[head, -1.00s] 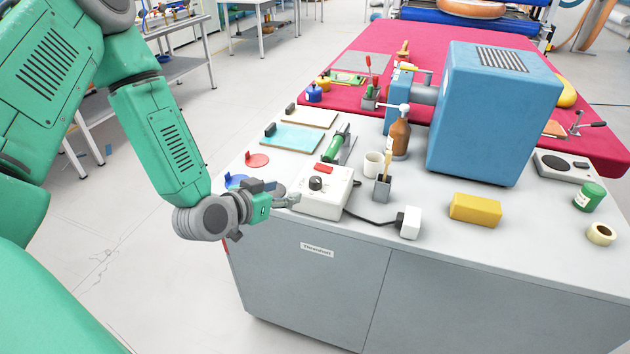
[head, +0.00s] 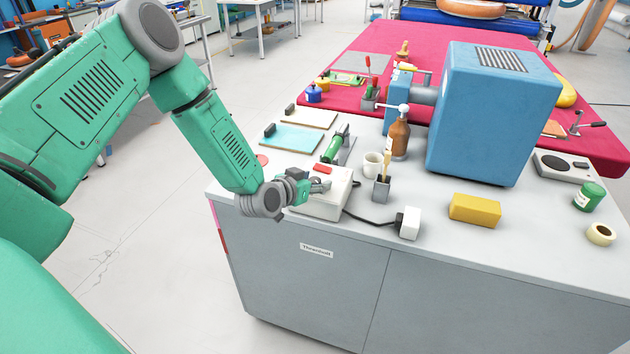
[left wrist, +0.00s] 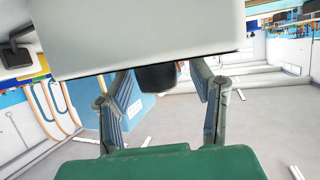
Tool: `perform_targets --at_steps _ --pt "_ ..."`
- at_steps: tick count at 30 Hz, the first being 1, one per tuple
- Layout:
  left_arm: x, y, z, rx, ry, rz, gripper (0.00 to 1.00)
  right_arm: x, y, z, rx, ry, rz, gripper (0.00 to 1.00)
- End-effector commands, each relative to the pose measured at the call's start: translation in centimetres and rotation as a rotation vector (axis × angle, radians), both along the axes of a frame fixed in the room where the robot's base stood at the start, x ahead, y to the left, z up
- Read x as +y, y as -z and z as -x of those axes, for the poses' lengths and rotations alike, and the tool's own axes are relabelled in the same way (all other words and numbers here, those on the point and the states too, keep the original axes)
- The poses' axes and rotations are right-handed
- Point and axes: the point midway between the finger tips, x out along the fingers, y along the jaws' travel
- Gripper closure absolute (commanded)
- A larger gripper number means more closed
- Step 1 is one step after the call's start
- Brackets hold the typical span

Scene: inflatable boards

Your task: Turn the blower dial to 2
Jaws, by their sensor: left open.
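The white control box (head: 320,208) stands near the front left edge of the grey bench, with a red switch (head: 323,170) on top. Its black dial is hidden behind my gripper in the head view. In the left wrist view the dial (left wrist: 160,77) shows as a dark knob between the fingers, below the white box (left wrist: 140,35); its pointer and numbers do not show. My right gripper is not in view.
A black cable runs from the box to a white plug (head: 410,223). Behind stand a green-handled tool (head: 334,148), a white cup (head: 373,163), a brush in a grey holder (head: 382,187) and a brown bottle (head: 398,137). A large blue machine (head: 490,115) and yellow block (head: 475,209) are right.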

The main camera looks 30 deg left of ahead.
Motion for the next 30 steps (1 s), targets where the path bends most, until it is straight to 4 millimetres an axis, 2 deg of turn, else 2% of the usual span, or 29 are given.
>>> perform_targets --at_steps 5,6,10,30 --pt "-0.02 0.02 0.00 0.001 0.001 0.000 0.50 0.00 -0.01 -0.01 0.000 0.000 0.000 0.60" --pt "-0.01 0.03 0.00 0.001 0.001 0.000 0.54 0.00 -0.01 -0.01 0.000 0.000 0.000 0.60" --pt "0.00 0.03 0.01 0.001 0.000 0.000 0.99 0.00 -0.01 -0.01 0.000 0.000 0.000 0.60" --pt "0.09 0.04 0.06 0.000 -0.142 0.001 1.00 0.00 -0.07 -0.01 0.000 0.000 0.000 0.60"
